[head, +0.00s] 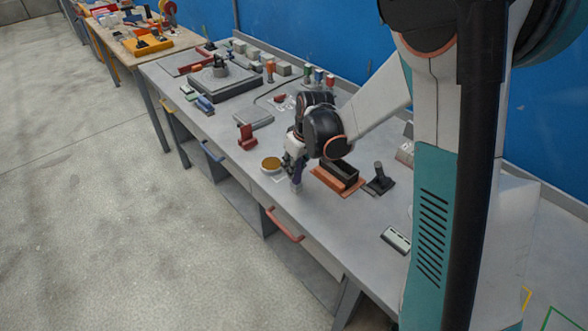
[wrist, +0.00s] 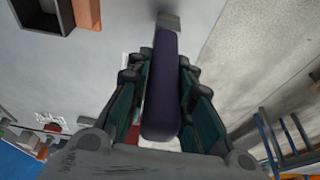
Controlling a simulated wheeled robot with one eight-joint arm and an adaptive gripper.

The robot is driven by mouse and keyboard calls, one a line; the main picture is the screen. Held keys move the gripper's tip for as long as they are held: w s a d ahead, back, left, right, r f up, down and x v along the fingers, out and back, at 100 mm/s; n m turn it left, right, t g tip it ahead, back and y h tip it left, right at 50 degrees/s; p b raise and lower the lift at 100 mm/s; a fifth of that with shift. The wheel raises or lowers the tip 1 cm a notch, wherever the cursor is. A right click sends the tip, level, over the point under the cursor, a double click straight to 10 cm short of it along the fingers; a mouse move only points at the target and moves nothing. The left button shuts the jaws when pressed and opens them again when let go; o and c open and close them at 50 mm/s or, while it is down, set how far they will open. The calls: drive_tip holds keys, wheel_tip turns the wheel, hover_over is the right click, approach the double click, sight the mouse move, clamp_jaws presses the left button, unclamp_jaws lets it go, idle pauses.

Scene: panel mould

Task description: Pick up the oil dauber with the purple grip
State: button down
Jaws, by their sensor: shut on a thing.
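The oil dauber with the purple grip (wrist: 161,85) is between the fingers of my gripper (wrist: 160,90) in the wrist view. Its dark purple handle runs lengthwise between both fingers, and its grey end (wrist: 168,20) points to the top of the picture. In the head view the dauber (head: 298,172) hangs roughly upright below my gripper (head: 294,160), near the front edge of the grey bench. My gripper is shut on the grip. I cannot tell whether the dauber's lower end touches the bench top.
A round tin with a tan top (head: 271,164) stands just left of the dauber. A dark open box on an orange base (head: 340,177) and a black stand (head: 380,180) are to the right. A red block (head: 247,138) is further left. The bench front (head: 310,215) is clear.

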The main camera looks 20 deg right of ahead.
wheel_tip(320, 180, up, 19)
drive_tip(key=p, duration=0.4)
drive_tip(key=shift+p, duration=0.4)
drive_tip(key=shift+f, duration=0.1)
idle(1.0)
